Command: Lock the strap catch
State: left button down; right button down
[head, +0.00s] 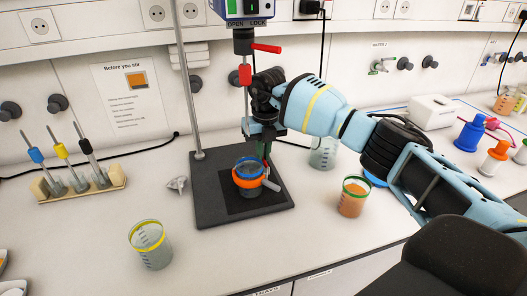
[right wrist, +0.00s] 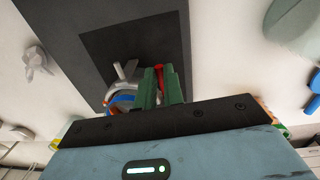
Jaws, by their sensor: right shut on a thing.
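A beaker (head: 247,184) stands on the dark stirrer base (head: 212,208) with an orange and blue strap (head: 245,180) around it. A grey handle-like piece (head: 270,185) sticks out from the strap at its right; it also shows in the right wrist view (right wrist: 124,74), beside the fingers. My right gripper (head: 263,152) reaches down at the beaker's right rim. In the right wrist view its green fingers (right wrist: 160,88) are closed around a narrow red piece (right wrist: 160,72), apparently the strap catch. The fingers and mount hide most of the catch. My left gripper is not in view.
The stirrer with its OPEN/LOCK head (head: 240,10), red levers and metal post (head: 185,80) stands above the beaker. The front counter is partly clear.

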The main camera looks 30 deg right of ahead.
jog(key=c, duration=1.5)
grip_release()
jog(key=shift+r, duration=0.1)
jog(key=shift+d+r, duration=0.15)
jog(key=shift+r, duration=3.65)
